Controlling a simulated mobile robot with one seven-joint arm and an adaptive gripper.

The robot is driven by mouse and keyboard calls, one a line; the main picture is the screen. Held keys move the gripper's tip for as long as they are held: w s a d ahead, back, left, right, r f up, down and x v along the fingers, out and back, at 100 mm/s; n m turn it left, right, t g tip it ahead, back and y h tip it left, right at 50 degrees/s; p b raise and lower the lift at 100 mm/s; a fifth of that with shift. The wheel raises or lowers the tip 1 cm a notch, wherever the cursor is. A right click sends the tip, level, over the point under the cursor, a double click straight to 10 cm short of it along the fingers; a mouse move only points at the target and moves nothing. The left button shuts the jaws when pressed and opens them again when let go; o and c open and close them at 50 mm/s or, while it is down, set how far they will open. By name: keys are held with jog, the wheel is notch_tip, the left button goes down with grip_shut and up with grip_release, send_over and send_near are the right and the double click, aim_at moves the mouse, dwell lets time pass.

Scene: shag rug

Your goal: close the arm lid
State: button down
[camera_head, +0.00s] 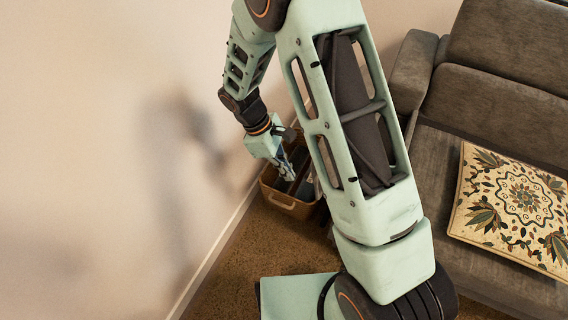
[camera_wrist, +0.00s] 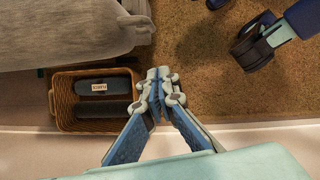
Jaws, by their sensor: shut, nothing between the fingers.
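My gripper (camera_head: 286,168) hangs close to the wall, above or beside a brown basket (camera_head: 283,203) in the head view. In the wrist view my gripper (camera_wrist: 160,78) has its fingertips together and nothing between them. It appears to the right of the basket (camera_wrist: 64,118) there. The grey sofa arm (camera_head: 411,72) stands at the sofa's left end; a grey upholstered part, likely that arm (camera_wrist: 70,30), fills the top left of the wrist view. I cannot make out a separate lid in either view, and my arm hides part of the scene.
The basket holds dark grey items, one with a pale label (camera_wrist: 99,87). The grey sofa (camera_head: 500,110) bears a patterned cushion (camera_head: 515,205). The pale wall (camera_head: 100,150) is close to my gripper. Bare brown rug (camera_head: 238,255) lies in front of the basket.

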jog(key=d, duration=0.1)
jog(key=s+d+f, duration=0.1)
jog(key=d, duration=0.1)
jog(key=d+f, duration=0.1)
jog(key=d, duration=0.1)
jog(key=shift+s+f+b, duration=0.25)
jog(key=shift+s+b, duration=0.15)
jog(key=shift+d+r, duration=0.15)
